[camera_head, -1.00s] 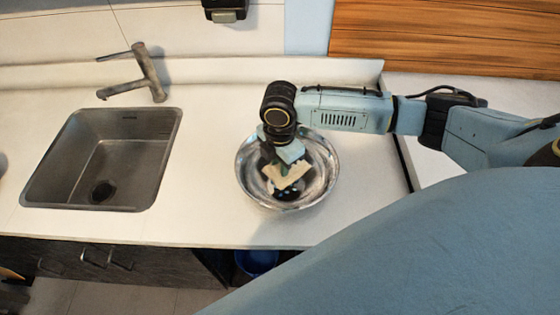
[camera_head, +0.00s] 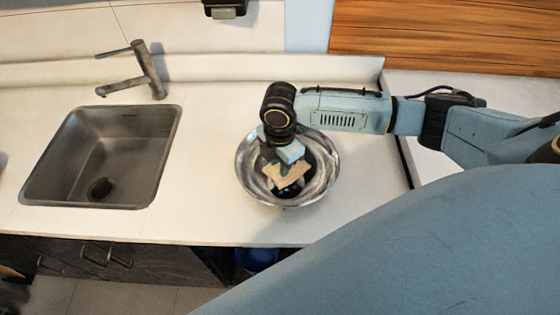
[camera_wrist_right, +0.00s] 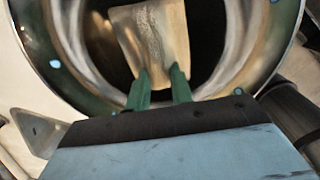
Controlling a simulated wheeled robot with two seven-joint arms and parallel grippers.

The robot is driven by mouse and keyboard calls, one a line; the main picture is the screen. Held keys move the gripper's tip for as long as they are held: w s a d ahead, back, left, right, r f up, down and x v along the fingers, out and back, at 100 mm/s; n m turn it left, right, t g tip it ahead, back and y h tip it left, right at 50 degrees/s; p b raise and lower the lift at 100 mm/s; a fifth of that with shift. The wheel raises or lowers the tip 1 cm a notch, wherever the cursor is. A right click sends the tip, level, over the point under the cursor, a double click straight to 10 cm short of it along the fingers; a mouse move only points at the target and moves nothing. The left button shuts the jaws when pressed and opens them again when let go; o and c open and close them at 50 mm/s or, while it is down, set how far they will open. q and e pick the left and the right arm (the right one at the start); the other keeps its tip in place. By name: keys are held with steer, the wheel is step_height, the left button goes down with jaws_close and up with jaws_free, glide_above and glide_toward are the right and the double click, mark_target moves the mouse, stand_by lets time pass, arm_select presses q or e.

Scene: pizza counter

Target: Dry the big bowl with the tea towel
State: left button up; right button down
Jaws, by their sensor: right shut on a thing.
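The big bowl (camera_head: 323,185) is shiny metal and stands upright on the counter, right of the sink. Its curved inner wall also shows in the right wrist view (camera_wrist_right: 230,50). The tea towel (camera_head: 287,176) is a small beige cloth inside the bowl; it also fills the middle of the right wrist view (camera_wrist_right: 152,38). My right gripper (camera_head: 283,163) reaches down into the bowl from above. In the right wrist view its green fingertips (camera_wrist_right: 160,82) are shut on the towel's near edge. Whether the towel touches the bowl's wall is hard to tell. My left gripper is not in view.
A steel sink (camera_head: 128,150) with a tap (camera_head: 150,72) lies left of the bowl. The white counter (camera_head: 205,170) is clear between them. A wooden board (camera_head: 450,38) covers the back right wall. A dark gap in the counter runs right of the bowl.

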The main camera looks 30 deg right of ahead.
mark_target(279, 177)
steer(key=shift+f+b, duration=1.15)
steer(key=shift+f, duration=1.65)
stand_by(1.8)
steer(key=shift+w+d, duration=0.15)
steer(key=shift+w, duration=0.05)
steer(key=shift+w+d, duration=0.1)
steer(key=shift+w, duration=0.05)
stand_by(0.4)
steer(key=shift+a, duration=0.55)
steer(key=shift+s, duration=0.5)
steer(key=shift+w+d, duration=0.25)
steer(key=shift+w+d, duration=0.1)
steer(key=shift+d, duration=0.1)
